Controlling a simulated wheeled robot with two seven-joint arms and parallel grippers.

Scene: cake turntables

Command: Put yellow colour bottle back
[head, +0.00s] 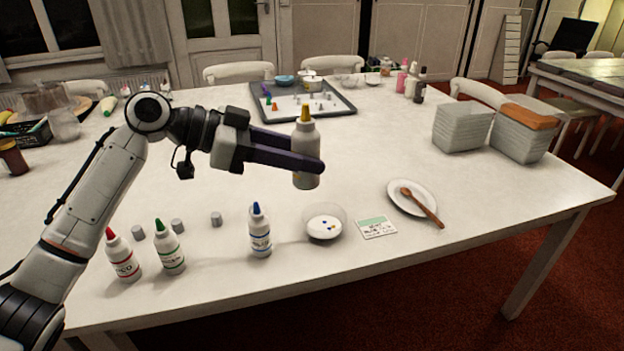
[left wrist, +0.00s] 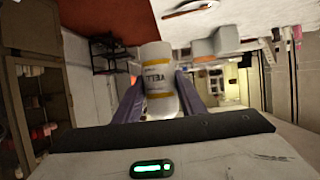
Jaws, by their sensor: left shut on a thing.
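The yellow colour bottle (head: 306,165), white with a yellow tip, is upright between the fingers of my left gripper (head: 300,158). The gripper is shut on it and holds it above the table. In the left wrist view the bottle (left wrist: 158,80) shows its label and yellow bands between the two dark fingers. A red-tipped bottle (head: 123,258), a green-tipped bottle (head: 169,250) and a blue-tipped bottle (head: 260,234) stand upright along the front of the table. My right gripper is not in view.
A clear bowl (head: 325,226) with coloured drops, a small card (head: 377,228) and a plate (head: 400,190) with a wooden spoon (head: 424,208) lie near the front. Small grey cylinders (head: 216,219) stand behind the bottles. The tray (head: 340,112) is at the back; boxes (head: 462,128) stand right.

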